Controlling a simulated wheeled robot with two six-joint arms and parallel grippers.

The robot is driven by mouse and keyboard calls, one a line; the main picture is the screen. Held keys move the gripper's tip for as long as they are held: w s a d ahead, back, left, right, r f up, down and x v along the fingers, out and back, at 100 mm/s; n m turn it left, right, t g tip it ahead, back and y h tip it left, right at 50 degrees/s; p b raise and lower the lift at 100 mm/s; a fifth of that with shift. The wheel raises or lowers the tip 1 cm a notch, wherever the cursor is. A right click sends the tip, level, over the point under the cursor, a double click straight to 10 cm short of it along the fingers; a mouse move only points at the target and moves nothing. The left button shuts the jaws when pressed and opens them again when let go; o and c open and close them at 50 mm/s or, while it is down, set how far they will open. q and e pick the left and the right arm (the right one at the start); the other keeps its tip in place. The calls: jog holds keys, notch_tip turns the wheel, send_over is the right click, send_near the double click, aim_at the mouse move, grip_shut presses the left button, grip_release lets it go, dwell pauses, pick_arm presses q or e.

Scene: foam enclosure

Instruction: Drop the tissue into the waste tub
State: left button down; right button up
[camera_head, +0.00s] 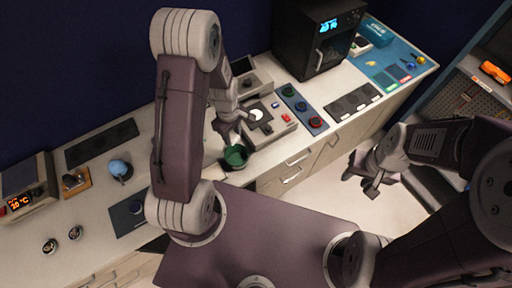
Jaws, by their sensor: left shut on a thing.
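My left gripper (230,136) points down just above a dark green round tub (236,163), which stands at the front edge of the white counter. This tub looks like the waste tub. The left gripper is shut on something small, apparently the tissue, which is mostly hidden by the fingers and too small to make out. My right gripper (361,182) hangs over the floor at the right, away from the counter, with its fingers apart and nothing seen between them.
A panel with coloured knobs (302,108) and a black oven (314,40) are farther right. A blue round object (119,168) and a temperature display unit (24,186) are at the left.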

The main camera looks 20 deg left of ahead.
pick_arm(q)
jog(key=shift+s+a+r, duration=0.4)
jog(key=shift+s+a, duration=0.1)
jog(key=shift+s, duration=0.1)
jog(key=shift+s+a+f, duration=0.1)
jog(key=shift+s+a, duration=0.15)
jog(key=shift+a, duration=0.05)
jog(key=shift+f+b, duration=0.3)
jog(key=shift+b, duration=0.05)
jog(key=f+b, duration=0.2)
jog(key=w+d+f+b, duration=0.1)
jog(key=shift+f, duration=0.25)
jog(key=shift+s+a+f+b, duration=0.15)
jog(key=shift+f+b, duration=0.3)
jog(key=shift+s+a+f+b, duration=0.1)
jog(key=shift+a+f+b, duration=0.05)
jog(key=shift+f+b, duration=0.3)
jog(key=c, duration=1.1)
grip_release()
jog(key=shift+d, duration=0.1)
jog(key=o, duration=0.3)
jog(key=shift+w+d, duration=0.1)
jog(key=shift+w, duration=0.05)
pick_arm(e)
jog(key=f, duration=0.3)
jog(key=s+a+f, duration=0.1)
jog(key=shift+a+f, duration=0.1)
jog(key=shift+f, duration=0.1)
